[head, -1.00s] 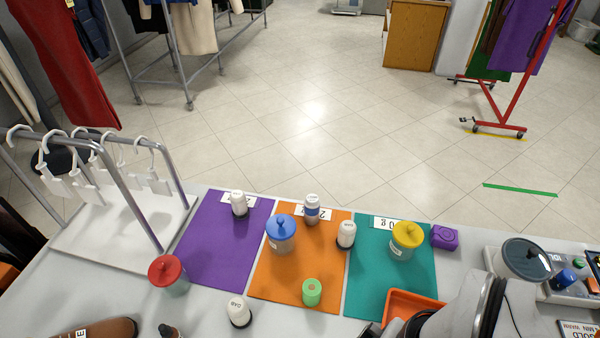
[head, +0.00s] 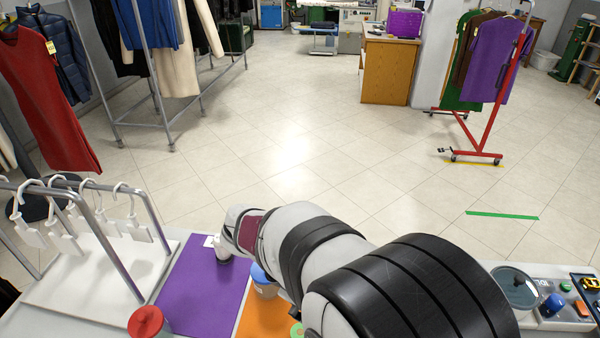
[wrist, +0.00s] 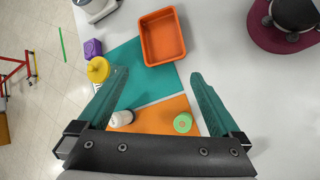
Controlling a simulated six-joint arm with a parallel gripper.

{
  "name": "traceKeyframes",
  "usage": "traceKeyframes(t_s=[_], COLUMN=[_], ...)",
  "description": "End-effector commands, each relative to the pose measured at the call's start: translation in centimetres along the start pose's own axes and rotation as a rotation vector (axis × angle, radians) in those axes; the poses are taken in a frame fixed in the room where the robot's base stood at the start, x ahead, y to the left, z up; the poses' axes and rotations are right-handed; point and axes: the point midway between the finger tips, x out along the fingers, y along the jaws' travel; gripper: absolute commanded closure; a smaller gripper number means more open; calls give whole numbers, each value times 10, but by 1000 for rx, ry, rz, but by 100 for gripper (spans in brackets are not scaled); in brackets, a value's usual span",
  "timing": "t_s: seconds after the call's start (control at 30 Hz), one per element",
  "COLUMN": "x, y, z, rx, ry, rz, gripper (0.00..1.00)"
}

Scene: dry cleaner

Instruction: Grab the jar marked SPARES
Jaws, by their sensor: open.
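I cannot read SPARES on any jar. A yellow-lidded jar (wrist: 98,69) is in the wrist view, just outside the left finger, at the teal mat's edge. A blue-lidded jar (head: 265,282) is partly hidden behind my arm in the head view.
An orange tray (wrist: 163,62) lies ahead of the fingers. A white bottle (wrist: 122,118) and a green roll (wrist: 183,122) are near them. A purple block (wrist: 93,48) is beside the yellow jar. A hanger rack (head: 110,240) stands at the left; the purple mat (head: 205,290) is largely bare.

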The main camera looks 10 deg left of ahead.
Motion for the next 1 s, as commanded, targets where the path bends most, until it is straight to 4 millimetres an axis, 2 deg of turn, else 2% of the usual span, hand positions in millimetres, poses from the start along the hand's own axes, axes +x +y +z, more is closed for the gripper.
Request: traceKeyframes(t_s=[0.03,0.07,0.1,0.2,0.3,0.4,0.47,0.7,1.0], x=[-8,-13,-22,-40,-51,-54,-49,-9,19], y=[-2,-4,-12,-46,-80,-95,-90,-35,6], z=[-49,-78,-115,-191,-235,-253,-258,-270,-276], rx=[-224,-353,-511,-816,-990,-1061,-1071,-1069,-1068], ry=[-46,-76,-115,-209,-279,-314,-321,-321,-319], rz=[155,256,384,665,855,938,951,945,944], gripper=[0,0,0,0,0,0,0,0,0])
